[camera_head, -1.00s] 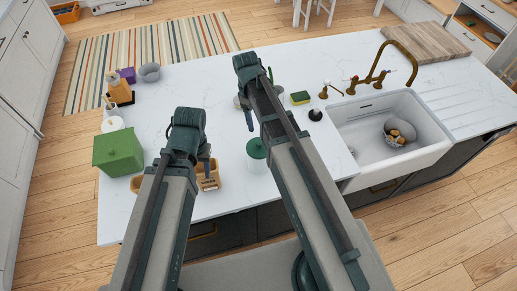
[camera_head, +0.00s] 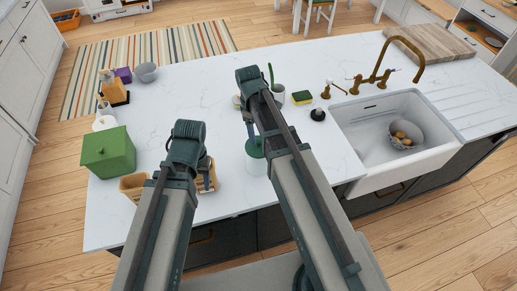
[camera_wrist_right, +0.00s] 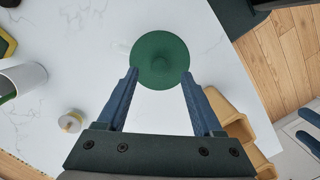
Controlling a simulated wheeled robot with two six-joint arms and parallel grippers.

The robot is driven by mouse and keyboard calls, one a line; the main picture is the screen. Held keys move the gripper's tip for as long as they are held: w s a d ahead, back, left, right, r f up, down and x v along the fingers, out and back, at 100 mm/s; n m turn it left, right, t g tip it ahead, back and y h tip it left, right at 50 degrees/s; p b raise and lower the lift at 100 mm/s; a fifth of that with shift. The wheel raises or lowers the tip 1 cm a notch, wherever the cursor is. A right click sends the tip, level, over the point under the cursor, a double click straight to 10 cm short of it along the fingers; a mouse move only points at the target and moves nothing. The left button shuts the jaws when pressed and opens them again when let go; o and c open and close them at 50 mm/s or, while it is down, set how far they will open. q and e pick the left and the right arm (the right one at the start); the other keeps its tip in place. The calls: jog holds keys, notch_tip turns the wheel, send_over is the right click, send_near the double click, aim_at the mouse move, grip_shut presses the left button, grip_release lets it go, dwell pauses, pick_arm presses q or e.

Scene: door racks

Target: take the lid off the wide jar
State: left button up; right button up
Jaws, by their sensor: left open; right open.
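The wide jar (camera_head: 256,168) is white with a round green lid (camera_head: 254,147) and stands on the white counter near its front edge. In the right wrist view the lid (camera_wrist_right: 160,48) shows from above, with a small knob in its middle. My right gripper (camera_head: 250,131) is open above the jar. Its blue fingers (camera_wrist_right: 160,78) are spread at either side of the lid's near edge; I cannot tell whether they touch it. My left gripper (camera_head: 207,170) is open and empty, left of the jar above a wooden tray. The arm partly hides the jar.
A green box (camera_head: 108,153) stands left of the wooden tray (camera_head: 132,187). A sink (camera_head: 392,140) with a brass tap (camera_head: 383,62) is at the right.

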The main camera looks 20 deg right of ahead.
aim_at(258, 140)
notch_tip(258, 140, down, 4)
jog(key=shift+s+d+r+b, duration=0.1)
jog(key=shift+r+b, duration=0.15)
jog(key=shift+b, duration=1)
jog(key=shift+r, duration=0.1)
grip_shut()
